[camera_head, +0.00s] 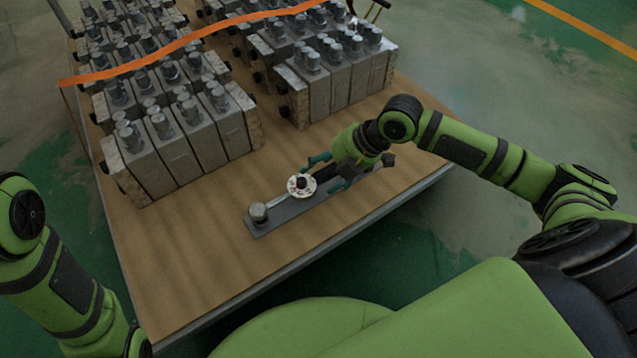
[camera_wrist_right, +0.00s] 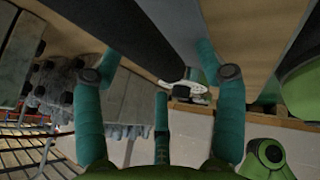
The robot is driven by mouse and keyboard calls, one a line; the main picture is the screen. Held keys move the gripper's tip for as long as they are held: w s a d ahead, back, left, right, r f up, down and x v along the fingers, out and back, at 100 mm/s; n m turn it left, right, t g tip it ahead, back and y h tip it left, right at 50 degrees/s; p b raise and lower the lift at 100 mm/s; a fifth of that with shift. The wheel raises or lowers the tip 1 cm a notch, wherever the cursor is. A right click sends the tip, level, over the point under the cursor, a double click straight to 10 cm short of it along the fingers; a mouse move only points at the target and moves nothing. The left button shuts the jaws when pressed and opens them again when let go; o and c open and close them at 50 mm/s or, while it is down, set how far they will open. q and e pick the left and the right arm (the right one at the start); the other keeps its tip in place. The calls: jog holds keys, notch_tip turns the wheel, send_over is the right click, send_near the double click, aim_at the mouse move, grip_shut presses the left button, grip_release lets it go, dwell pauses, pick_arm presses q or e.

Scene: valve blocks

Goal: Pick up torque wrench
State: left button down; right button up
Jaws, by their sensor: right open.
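The torque wrench (camera_head: 301,185) lies on a grey plate (camera_head: 292,214) near the front edge of the wooden table. Its round white dial and metal shaft show in the head view; my right gripper partly hides the dark handle. My right gripper (camera_head: 328,173) is open over the handle end. In the right wrist view the teal fingers (camera_wrist_right: 160,62) spread on both sides of a long black handle (camera_wrist_right: 150,38), with a gap on each side. The handle is not gripped. My left arm shows at the left of the head view, but its gripper is not visible.
Rows of grey valve blocks (camera_head: 185,140) stand on the table (camera_head: 215,255) behind and left of the plate. More blocks (camera_head: 335,80) stand behind my right gripper. An orange strap (camera_head: 150,66) crosses above the left blocks. The table's front left is clear.

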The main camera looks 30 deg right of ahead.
jog(key=shift+w+a+f, duration=0.1)
jog(key=shift+a+f, duration=0.05)
jog(key=shift+f, duration=0.15)
grip_shut()
jog(key=shift+r, duration=0.1)
